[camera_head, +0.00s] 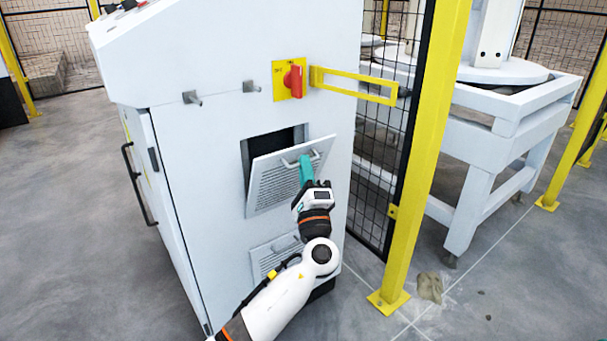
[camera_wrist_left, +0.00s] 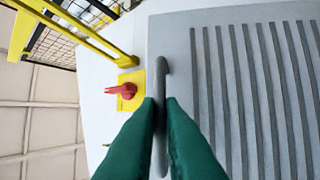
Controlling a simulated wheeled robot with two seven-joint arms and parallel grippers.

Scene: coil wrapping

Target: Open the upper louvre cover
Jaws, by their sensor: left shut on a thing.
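The upper louvre cover (camera_head: 272,182) is on the side of the white cabinet (camera_head: 215,130). Its top edge is tilted out from the cabinet, and a dark opening (camera_head: 262,148) shows behind and above it. My left gripper (camera_head: 306,164) is at the cover's handle (camera_head: 297,161), near its top right. In the left wrist view the green fingers (camera_wrist_left: 160,115) are shut on the grey bar handle (camera_wrist_left: 162,85), with the slatted cover (camera_wrist_left: 260,90) to the right. My right gripper is in neither view.
A lower louvre cover (camera_head: 268,258) sits below, partly hidden by my left arm. A red switch (camera_head: 296,81) on a yellow plate and a yellow bracket (camera_head: 355,84) are above. A yellow post (camera_head: 425,150) and mesh fence stand to the right. Open floor lies left.

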